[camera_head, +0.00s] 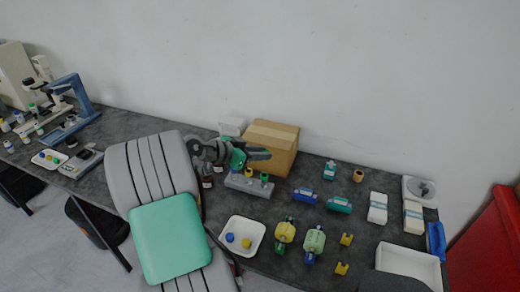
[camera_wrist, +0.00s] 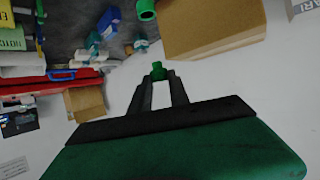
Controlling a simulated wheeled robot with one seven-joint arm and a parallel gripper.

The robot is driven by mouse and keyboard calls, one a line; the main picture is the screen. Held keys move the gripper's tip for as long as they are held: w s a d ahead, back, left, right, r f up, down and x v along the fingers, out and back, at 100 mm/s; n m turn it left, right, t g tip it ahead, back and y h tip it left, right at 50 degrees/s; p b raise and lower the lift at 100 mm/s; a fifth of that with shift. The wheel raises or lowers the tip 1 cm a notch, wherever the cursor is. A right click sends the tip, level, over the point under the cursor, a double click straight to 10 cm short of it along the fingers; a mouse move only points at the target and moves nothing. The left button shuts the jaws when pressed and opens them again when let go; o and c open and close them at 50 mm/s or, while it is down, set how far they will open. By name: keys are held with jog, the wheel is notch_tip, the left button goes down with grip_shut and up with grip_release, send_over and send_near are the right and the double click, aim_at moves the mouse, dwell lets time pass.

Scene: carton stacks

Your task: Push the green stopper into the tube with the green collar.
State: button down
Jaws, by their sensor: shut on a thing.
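My gripper (camera_head: 262,154) is at the upper middle of the head view, held above the grey rack (camera_head: 236,181) in front of the cardboard box. In the wrist view its fingers (camera_wrist: 157,80) are shut on the small green stopper (camera_wrist: 157,69), which shows at the fingertips. I cannot make out the stopper in the head view. The tube with the green collar (camera_head: 264,176) stands at the right end of the rack, below the fingertips. A green ring, seemingly that collar (camera_wrist: 146,8), shows at the top of the wrist view, apart from the stopper.
A tube with a yellow collar (camera_head: 248,172) stands in the same rack. The cardboard box (camera_head: 277,145) is close behind my gripper. A white tray (camera_head: 226,249) with blue and yellow stoppers lies in front. Several bottles, blocks and cartons cover the table to the right.

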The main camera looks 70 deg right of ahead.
jog(key=shift+w, duration=0.1)
jog(key=shift+n+t, duration=0.4)
jog(key=f+b, duration=0.5)
jog(key=b, duration=0.1)
jog(key=shift+a+f, duration=0.2)
jog(key=shift+f, duration=0.2)
jog(key=shift+h+b, duration=0.3)
jog(key=shift+b, duration=0.75)
dwell(0.8)
jog(key=shift+f, duration=0.1)
jog(key=shift+f+b, duration=0.35)
jog(key=shift+b, duration=0.05)
jog(key=shift+f+b, duration=0.8)
jog(key=c, duration=1.2)
grip_release()
